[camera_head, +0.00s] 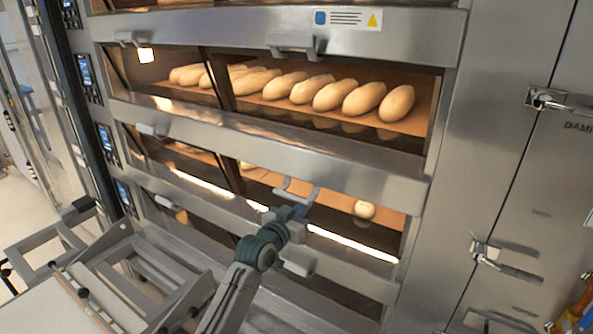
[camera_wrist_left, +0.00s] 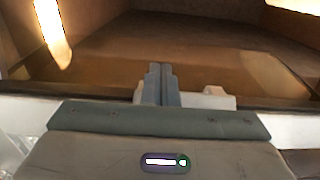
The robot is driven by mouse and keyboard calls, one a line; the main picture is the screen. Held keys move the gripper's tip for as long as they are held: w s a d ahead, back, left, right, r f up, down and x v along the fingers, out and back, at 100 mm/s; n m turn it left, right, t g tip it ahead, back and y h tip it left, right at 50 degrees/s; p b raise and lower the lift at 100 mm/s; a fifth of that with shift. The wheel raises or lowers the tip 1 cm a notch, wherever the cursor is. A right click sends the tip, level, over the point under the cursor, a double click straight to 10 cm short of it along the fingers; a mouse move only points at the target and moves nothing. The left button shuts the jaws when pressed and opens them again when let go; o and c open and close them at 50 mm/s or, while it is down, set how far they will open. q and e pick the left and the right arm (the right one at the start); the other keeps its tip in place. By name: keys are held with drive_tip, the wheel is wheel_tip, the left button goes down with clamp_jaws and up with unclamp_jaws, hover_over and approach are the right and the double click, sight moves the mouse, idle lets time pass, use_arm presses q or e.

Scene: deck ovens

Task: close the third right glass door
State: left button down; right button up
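The third deck's right glass door (camera_head: 330,219) is the dark pane below the lit chamber. Its top seems tipped away from the frame, so it looks partly open. Its metal handle (camera_head: 296,188) stands at the door's top edge. My left gripper (camera_head: 292,208) is at this handle, just below it in the head view. In the left wrist view its two fingers (camera_wrist_left: 162,84) are pressed together, with the pale handle (camera_wrist_left: 212,98) beside and behind them. I cannot tell whether they touch it. My right gripper is not in view.
One round loaf (camera_head: 365,209) lies inside the third deck. Several long loaves (camera_head: 330,94) lie in the deck above. A metal rack (camera_head: 125,265) stands at the lower left. Steel cabinet doors with latches (camera_head: 487,252) are at the right.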

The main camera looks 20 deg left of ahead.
use_arm(q)
wheel_tip(320, 180, up, 2)
drive_tip(key=shift+p, duration=0.45)
drive_tip(key=shift+s+r+p, duration=0.55)
drive_tip(key=shift+r+p, duration=0.05)
drive_tip(key=shift+p, duration=0.4)
drive_tip(key=s, duration=0.2)
drive_tip(key=p, duration=0.2)
approach(300, 201)
drive_tip(key=shift+w+f, duration=0.45)
drive_tip(key=shift+f, duration=0.4)
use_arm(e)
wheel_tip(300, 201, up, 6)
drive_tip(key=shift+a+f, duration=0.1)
use_arm(q)
drive_tip(key=shift+w, duration=0.15)
